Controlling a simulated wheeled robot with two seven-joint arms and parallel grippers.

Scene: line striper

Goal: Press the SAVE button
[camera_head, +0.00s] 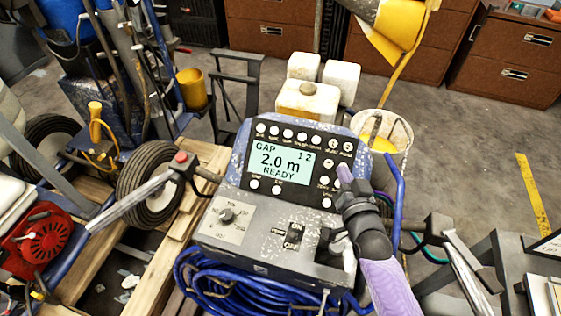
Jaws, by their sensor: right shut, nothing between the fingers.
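The control box (226,248) of the line striper stands in the middle, with a dark button panel. Its lit screen (279,163) reads "GAP 2.0 m READY". A row of round white buttons (288,134) runs above the screen, with more below it and to its right. The small labels are too blurred to tell which button is SAVE. My right gripper (345,178) is shut and empty, its tip over the right side of the panel and hiding part of it. I cannot tell whether it touches a button. My left gripper is not in view.
A dial (226,214) and an ON/OFF switch (293,232) sit below the panel. Handlebars extend on both sides, one with a red button (181,157). Blue hose (215,285) is coiled below. A paint bucket (398,133) stands behind the box at the right.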

